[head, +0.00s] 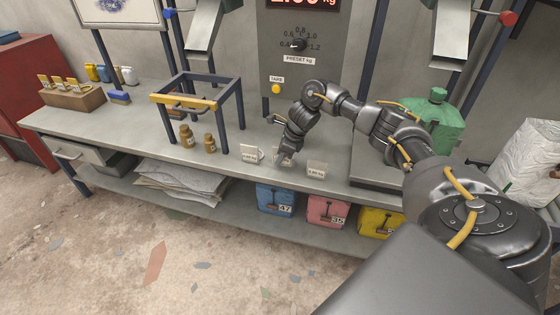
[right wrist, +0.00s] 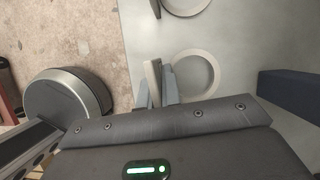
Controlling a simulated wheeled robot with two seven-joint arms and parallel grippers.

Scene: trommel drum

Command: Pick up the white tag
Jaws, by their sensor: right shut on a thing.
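My right gripper (head: 286,161) is at the bench top, pointing down, between two pale tags. In the right wrist view my right gripper (right wrist: 157,94) is shut on a white tag (right wrist: 153,78), seen edge-on between the fingers; a pale ring lies beside it. In the head view the held tag is mostly hidden by the gripper. Another white tag (head: 250,153) with a ring stands to the left, and a pale tag (head: 317,169) with small print stands to the right. My left gripper is not in view.
A green container (head: 436,120) stands at the right. Blue, pink and yellow bins (head: 328,212) sit below.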

